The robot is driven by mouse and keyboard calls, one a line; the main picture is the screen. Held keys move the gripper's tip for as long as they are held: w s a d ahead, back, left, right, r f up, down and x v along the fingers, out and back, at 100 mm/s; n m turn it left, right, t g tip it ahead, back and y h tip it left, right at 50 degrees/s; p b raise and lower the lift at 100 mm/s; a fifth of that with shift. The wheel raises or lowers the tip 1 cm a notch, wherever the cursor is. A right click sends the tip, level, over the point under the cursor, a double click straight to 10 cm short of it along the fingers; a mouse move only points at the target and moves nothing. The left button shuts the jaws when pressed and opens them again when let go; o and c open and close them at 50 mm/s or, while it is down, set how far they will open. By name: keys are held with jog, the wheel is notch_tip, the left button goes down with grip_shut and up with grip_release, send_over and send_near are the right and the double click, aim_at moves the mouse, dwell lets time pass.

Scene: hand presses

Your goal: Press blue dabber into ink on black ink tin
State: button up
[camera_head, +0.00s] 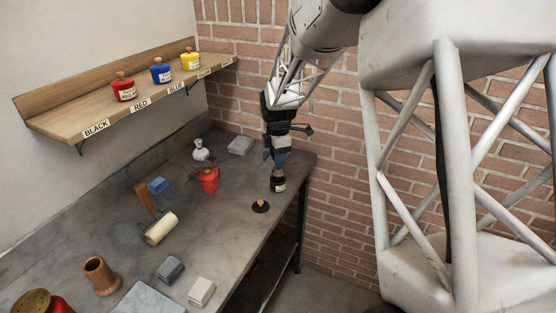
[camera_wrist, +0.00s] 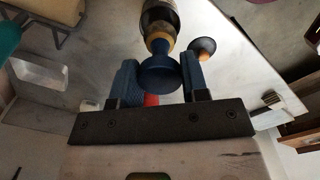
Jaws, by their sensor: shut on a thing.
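My gripper (camera_head: 279,155) points down over the black ink tin (camera_head: 278,185) near the right edge of the bench. It is shut on the blue dabber (camera_wrist: 159,72), whose round blue head sits between the blue finger pads in the wrist view. A yellowish collar shows between the head and the dark tin (camera_wrist: 158,14). The dabber's lower end is at the tin's mouth; whether it touches ink is hidden. A black lid with a wooden knob (camera_head: 261,206) lies on the bench just in front of the tin and shows in the wrist view (camera_wrist: 203,48).
A wall shelf (camera_head: 110,115) holds red, blue and yellow tins; its BLACK place is empty. A red pot (camera_head: 209,181), white vessel (camera_head: 200,152), grey block (camera_head: 240,145) and roller (camera_head: 160,228) stand left of the tin. A brick wall lies behind the bench.

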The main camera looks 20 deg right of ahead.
jog(key=shift+r, duration=2.35)
